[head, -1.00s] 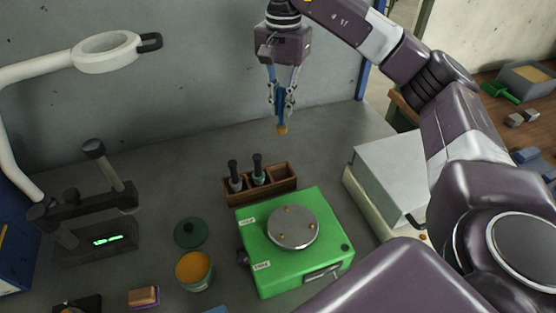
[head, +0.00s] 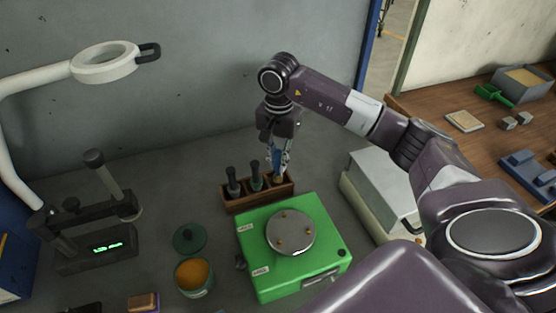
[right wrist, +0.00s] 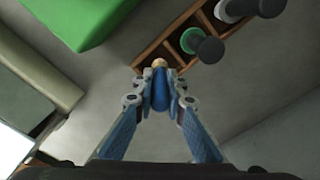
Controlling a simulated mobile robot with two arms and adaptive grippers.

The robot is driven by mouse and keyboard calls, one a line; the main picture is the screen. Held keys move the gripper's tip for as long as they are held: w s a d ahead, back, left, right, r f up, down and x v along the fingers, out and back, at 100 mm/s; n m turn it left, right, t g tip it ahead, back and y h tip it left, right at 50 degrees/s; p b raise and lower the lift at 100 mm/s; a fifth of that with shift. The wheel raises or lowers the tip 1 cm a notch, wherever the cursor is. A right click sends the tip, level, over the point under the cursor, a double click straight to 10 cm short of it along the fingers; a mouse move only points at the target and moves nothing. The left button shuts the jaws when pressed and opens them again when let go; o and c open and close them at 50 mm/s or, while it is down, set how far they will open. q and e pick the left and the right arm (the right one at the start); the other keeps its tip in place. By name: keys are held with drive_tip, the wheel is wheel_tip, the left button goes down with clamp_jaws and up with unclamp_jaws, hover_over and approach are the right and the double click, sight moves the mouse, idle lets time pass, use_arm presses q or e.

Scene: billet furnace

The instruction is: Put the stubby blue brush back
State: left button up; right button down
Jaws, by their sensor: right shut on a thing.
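The stubby blue brush (head: 277,157) is held upright in my right gripper (head: 278,165), which is shut on it. Its tan tip is at the right-hand compartment of the wooden rack (head: 246,202); how deep it reaches is unclear. In the right wrist view the blue body (right wrist: 160,90) sits between the fingertips (right wrist: 160,98), with the tan end (right wrist: 159,63) at the rack's end compartment. Two dark-handled tools, one at the left (head: 232,180) and one in the middle (head: 255,172), stand in the other compartments. My left gripper is not in view.
A green device (head: 322,250) with a round metal plate stands just in front of the rack. A pale box (head: 382,185) is to the right. An open tin of orange stuff (head: 193,275) and a green lid (head: 189,238) lie front left. A lamp (head: 105,62) overhangs the left.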

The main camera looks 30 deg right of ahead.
drive_tip(key=shift+f, duration=0.3)
drive_tip(key=shift+f, duration=0.1)
drive_tip(key=shift+f+b, duration=0.15)
drive_tip(key=shift+b, duration=0.15)
drive_tip(key=c, duration=2)
unclamp_jaws()
drive_tip(key=shift+o, duration=0.2)
